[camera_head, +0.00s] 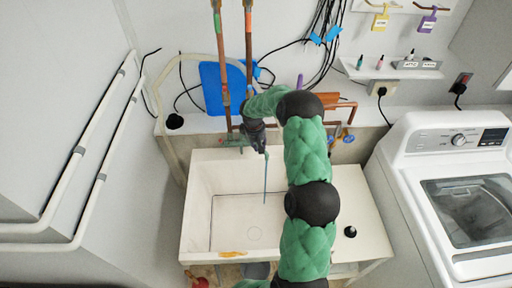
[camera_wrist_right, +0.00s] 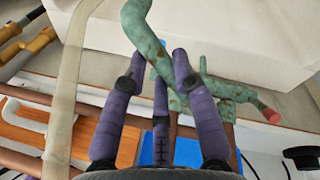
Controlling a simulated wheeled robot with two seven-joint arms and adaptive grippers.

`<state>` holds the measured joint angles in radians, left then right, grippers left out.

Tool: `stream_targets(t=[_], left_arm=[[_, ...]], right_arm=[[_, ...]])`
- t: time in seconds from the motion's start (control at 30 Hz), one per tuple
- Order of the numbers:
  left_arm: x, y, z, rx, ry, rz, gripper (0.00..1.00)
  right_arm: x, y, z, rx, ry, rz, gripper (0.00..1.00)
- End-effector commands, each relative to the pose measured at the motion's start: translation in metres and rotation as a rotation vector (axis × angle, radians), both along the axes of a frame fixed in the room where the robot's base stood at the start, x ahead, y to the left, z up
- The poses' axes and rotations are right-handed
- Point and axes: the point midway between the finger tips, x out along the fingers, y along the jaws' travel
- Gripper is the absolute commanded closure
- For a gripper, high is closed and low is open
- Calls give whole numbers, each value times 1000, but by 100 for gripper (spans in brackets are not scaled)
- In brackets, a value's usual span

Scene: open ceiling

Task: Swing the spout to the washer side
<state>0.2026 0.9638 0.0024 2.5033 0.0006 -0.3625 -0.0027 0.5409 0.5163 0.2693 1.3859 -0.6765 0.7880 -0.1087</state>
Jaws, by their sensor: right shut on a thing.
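The worn green spout (camera_wrist_right: 143,32) curves up between the purple fingers of my right gripper (camera_wrist_right: 160,62) in the right wrist view. The fingers are shut around its lower part, near the green tap body (camera_wrist_right: 222,88). In the head view my right gripper (camera_head: 254,136) is at the tap above the back of the white sink (camera_head: 197,215) and hides much of the spout. A thin teal line hangs from there over the basin; I cannot tell whether it is water. The white washer (camera_head: 408,195) stands at the right. My left gripper is not in view.
A blue board (camera_head: 212,88) and copper pipes (camera_head: 249,50) stand behind the tap. White pipes (camera_head: 100,135) run along the left wall. A shelf (camera_head: 395,70) with small bottles hangs at the back right. My right arm crosses the sink's right part.

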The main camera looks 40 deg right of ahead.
Motion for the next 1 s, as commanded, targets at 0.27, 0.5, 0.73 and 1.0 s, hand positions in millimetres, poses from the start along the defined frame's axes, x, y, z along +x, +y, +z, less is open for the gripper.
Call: stream_targets(t=[0.27, 0.5, 0.73, 1.0], left_arm=[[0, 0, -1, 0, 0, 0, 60], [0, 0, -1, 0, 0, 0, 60], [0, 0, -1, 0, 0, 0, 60], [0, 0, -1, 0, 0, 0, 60]], right_arm=[[0, -4, 0, 0, 0, 30, 100], [0, -3, 0, -1, 0, 30, 100], [0, -3, 0, 0, 0, 29, 49], [0, -3, 2, -1, 0, 29, 49]])
